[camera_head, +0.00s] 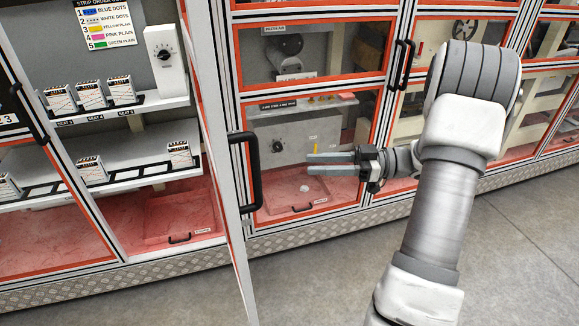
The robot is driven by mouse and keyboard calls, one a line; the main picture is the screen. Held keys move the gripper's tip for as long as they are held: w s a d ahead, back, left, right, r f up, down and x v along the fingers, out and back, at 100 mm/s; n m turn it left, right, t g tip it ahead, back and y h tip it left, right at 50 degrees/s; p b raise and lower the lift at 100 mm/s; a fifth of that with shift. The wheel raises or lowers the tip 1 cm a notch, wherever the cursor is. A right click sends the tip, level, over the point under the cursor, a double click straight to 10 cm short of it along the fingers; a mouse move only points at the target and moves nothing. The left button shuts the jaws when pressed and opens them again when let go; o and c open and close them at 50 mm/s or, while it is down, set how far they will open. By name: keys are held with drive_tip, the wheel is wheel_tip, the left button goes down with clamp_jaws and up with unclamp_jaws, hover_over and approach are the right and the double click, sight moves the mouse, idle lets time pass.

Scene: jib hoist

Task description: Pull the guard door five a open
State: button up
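A white-framed guard door (219,150) stands swung out toward me, seen almost edge-on, beside an uncovered bay with shelves. Its black handle (257,172) sticks out to the right from its outer face. I cannot read a number on this door, so I cannot tell from a label that it is five a. My gripper (308,163) is to the right of the handle, its fingers pointing left. The two fingers are apart with an empty gap between them. The gripper appears clear of the handle.
Red-framed closed panels (310,150) line the wall behind my gripper. Another black handle (403,64) is at upper right. Grey floor (330,275) in front is clear.

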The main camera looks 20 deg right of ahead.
drive_tip(key=v, duration=0.4)
drive_tip(key=shift+w+a, duration=0.1)
drive_tip(key=shift+w, duration=0.05)
idle(0.4)
drive_tip(key=w+a+r+m+t+h, duration=0.3)
drive_tip(key=w+r+m+t+h, duration=0.1)
drive_tip(key=w+r+h, duration=0.3)
drive_tip(key=w+a+r+m+t+h, duration=0.3)
drive_tip(key=w+r+m+t+h, duration=0.15)
drive_tip(key=w+h, duration=0.3)
drive_tip(key=s+a+f+m+g, duration=0.1)
drive_tip(key=s+a+g, duration=0.2)
drive_tip(key=s, duration=0.7)
drive_tip(key=s+a+f+m+g+h, duration=0.1)
drive_tip(key=s+a+f+m+g, duration=0.1)
drive_tip(key=s, duration=0.9)
drive_tip(key=s+a+f+m+g+h, duration=0.1)
drive_tip(key=s+a+g, duration=0.3)
drive_tip(key=s, duration=0.6)
drive_tip(key=shift+s+a+f+m, duration=0.15)
drive_tip(key=shift+a+f+m, duration=0.5)
drive_tip(key=shift+m, duration=0.1)
